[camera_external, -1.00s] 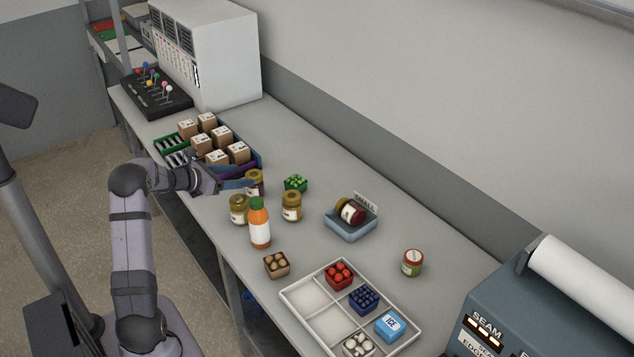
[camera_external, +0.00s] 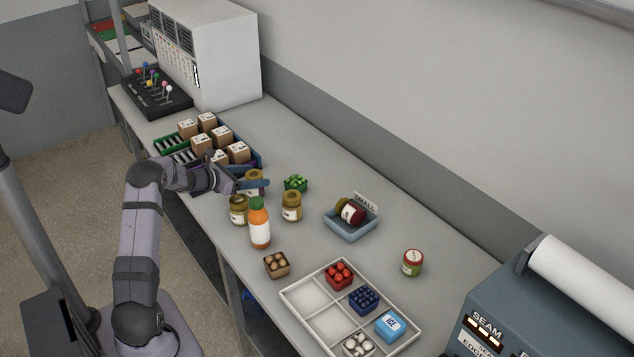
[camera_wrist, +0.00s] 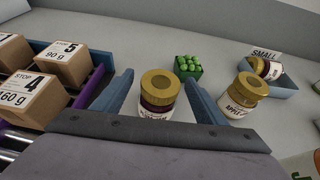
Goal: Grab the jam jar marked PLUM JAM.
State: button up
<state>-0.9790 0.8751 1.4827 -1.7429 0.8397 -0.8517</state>
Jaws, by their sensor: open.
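My gripper (camera_external: 254,183) is open, with its blue fingers at the jar nearest the crate. In the wrist view my gripper (camera_wrist: 160,78) has one finger on each side of this gold-lidded jar (camera_wrist: 157,90). The jar is upright, with dark purple-red contents. Its white label is mostly hidden at the lower edge, so I cannot read its name. I cannot tell whether the fingers touch it. It also shows partly behind the fingers in the external view (camera_external: 256,173). A second gold-lidded jar (camera_wrist: 242,95), reading APPLE, stands to the right.
Another gold-lidded jar (camera_external: 238,209) and an orange bottle (camera_external: 260,225) stand in front. A dark jar (camera_external: 351,212) lies in the blue SMALL tray (camera_external: 350,231). A box crate (camera_external: 248,152) is close on the left. A green punnet (camera_external: 295,183) sits behind.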

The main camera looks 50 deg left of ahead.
jog(key=shift+w+f, duration=0.15)
jog(key=shift+w, duration=0.25)
jog(key=c, duration=1.4)
jog(key=shift+r+b, duration=0.75)
jog(key=shift+r, duration=4.3)
